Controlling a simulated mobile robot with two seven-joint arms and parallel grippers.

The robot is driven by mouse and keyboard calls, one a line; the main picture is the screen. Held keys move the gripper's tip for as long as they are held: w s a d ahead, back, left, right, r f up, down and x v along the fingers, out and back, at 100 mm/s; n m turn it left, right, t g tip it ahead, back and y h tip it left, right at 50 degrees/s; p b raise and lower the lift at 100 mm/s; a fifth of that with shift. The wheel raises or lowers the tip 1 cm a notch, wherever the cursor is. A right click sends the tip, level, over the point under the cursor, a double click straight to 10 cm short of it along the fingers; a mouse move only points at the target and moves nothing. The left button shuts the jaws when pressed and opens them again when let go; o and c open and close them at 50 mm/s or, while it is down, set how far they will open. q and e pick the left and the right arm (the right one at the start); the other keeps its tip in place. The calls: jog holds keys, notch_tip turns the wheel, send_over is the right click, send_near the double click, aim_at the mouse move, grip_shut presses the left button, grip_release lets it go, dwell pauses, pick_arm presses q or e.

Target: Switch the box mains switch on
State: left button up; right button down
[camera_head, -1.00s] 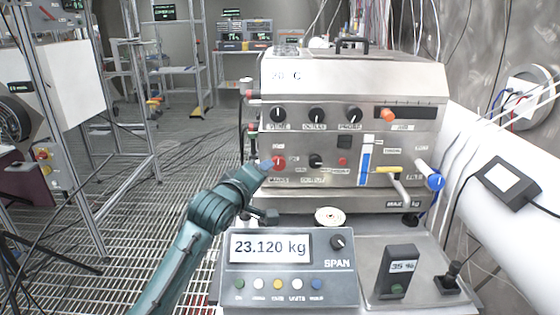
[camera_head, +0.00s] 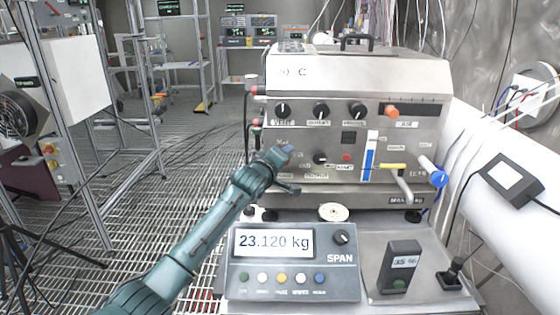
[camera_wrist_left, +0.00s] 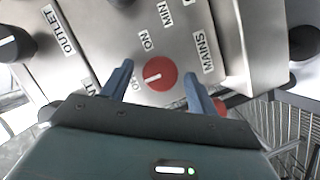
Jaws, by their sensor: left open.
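The steel box (camera_head: 350,75) stands on the bench with its control panel facing me. In the left wrist view the red mains knob (camera_wrist_left: 161,74) has a white pointer mark towards the picture's left. A MAINS label (camera_wrist_left: 204,52) and ON lettering (camera_wrist_left: 145,40) are near it. My left gripper (camera_wrist_left: 158,70) is open, with one blue finger on each side of the knob; I cannot tell whether they touch it. In the head view my left gripper (camera_head: 285,152) is at the panel's left side and hides the knob. My right gripper is not in view.
A scale display (camera_head: 275,242) reading 23.120 kg stands in front of the box. Black knobs (camera_head: 321,111), an orange knob (camera_head: 391,112) and a yellow-handled lever (camera_head: 394,166) are on the panel. A thick white pipe (camera_head: 500,215) runs along the right. Grated floor is open at left.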

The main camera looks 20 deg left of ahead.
pick_arm(q)
jog(key=shift+c, duration=0.6)
jog(key=c, duration=0.9)
jog(key=shift+o, duration=0.2)
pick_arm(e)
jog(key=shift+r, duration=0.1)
